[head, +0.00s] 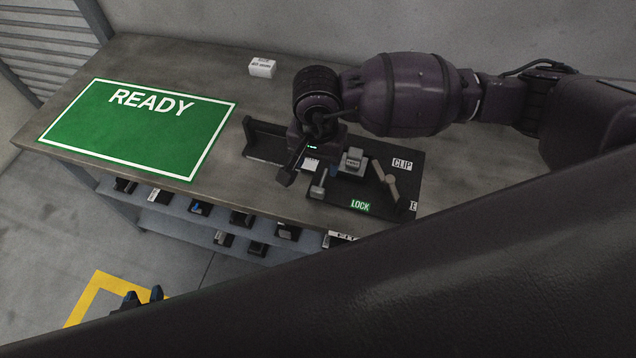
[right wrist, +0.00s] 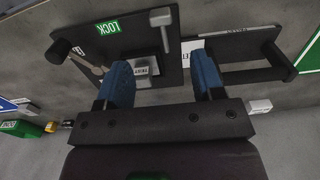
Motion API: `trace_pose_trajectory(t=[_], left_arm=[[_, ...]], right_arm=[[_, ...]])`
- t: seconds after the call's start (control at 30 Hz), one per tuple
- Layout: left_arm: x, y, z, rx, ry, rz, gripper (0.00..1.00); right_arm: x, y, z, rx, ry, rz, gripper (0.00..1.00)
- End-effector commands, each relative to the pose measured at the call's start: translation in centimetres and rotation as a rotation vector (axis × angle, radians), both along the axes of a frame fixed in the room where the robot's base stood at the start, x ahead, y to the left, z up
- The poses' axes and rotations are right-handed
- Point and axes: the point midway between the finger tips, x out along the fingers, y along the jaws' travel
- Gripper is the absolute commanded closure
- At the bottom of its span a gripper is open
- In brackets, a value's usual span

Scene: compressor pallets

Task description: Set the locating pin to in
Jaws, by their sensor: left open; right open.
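A dark fixture plate (head: 335,200) lies on the bench with a green LOCK label (head: 360,205) and a CLIP label. A grey pin-like piece with a blocky head (head: 318,188) stands near its front edge; it also shows in the right wrist view (right wrist: 161,17). I cannot tell for sure whether it is the locating pin, or its setting. A grey labelled block (head: 353,158) sits behind it. My right gripper (head: 303,165) is over the fixture; its blue fingers (right wrist: 160,62) are open and empty, near the block. My left gripper (head: 140,300) is low at the left, open, partly hidden by my arm.
A brown lever (head: 386,180) pivots on the plate's right side. A green READY mat (head: 130,150) covers the bench's left. A small white box (head: 262,67) sits behind. Several parts lie on the shelf below.

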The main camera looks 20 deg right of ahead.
Motion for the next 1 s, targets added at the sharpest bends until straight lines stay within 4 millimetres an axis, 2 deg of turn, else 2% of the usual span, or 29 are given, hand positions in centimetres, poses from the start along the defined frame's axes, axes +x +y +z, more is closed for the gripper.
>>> trace_pose_trajectory(t=[0.17,0.6,0.8,1.0], left_arm=[[-0.2,0.1,0.0,0.002,0.004,0.001,0.57],[0.3,0.0,0.6,-0.001,-0.005,-0.001,0.57],[0.5,-0.1,0.7,-0.002,-0.01,-0.001,0.57],[0.5,-0.1,0.8,-0.002,-0.01,-0.001,0.57]], right_arm=[[-0.1,0.0,-1.7,0.001,0.005,-0.001,0.38],[-0.1,0.1,-8.7,0.004,0.004,-0.002,0.38],[0.0,0.0,-10.4,0.004,0.003,-0.002,0.38],[0.0,0.0,-10.7,0.005,0.001,0.0,0.38]])
